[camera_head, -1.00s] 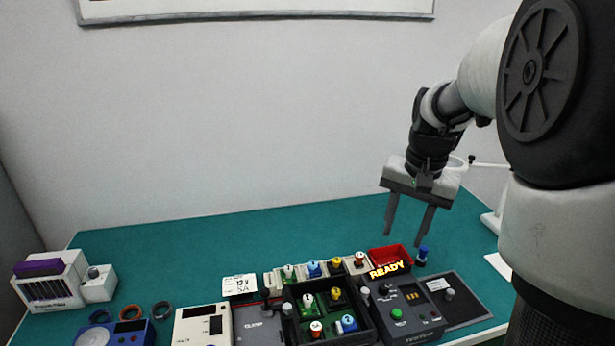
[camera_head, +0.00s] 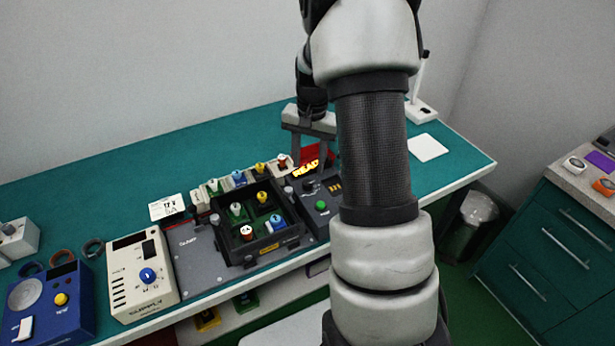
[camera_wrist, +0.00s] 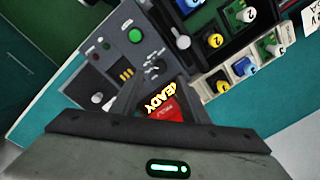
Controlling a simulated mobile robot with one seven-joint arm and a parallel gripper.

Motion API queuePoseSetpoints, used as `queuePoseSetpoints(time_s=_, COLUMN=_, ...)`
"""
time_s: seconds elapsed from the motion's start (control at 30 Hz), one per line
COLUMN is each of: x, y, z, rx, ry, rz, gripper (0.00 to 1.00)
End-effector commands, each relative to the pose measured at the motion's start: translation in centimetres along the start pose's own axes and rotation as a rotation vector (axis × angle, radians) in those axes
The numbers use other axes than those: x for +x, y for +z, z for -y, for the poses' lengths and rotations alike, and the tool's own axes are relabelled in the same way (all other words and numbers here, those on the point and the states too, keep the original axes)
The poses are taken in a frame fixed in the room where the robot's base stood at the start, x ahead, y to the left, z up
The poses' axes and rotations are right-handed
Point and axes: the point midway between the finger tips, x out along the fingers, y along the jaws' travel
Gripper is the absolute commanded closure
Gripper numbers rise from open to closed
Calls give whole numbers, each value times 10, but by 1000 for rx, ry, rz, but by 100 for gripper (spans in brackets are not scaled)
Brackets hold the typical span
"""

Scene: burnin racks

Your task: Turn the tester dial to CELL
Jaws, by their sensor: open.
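A dark box (camera_head: 318,197) with a green button stands right of the black tray, with a glowing READY sign beside it. It has a small dark dial (camera_head: 310,186) on its top; its pointer setting and labels are too small to read. My arm covers the box's right side in the head view. I cannot read the word CELL anywhere.
The black tray (camera_head: 285,238) holds several coloured cells. The green mat is clear at the back. A drawer cabinet (camera_head: 545,240) stands at right.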

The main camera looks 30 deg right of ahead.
Motion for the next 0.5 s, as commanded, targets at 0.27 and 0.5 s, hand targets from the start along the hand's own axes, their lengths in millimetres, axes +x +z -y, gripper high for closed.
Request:
queuePoseSetpoints(time_s=0.27, x=50, y=0, z=0, rx=0, ry=1, rz=1, gripper=59)
queuePoseSetpoints(time_s=0.5, x=65, y=0, z=0, rx=0, ry=0, rz=-1, gripper=59)
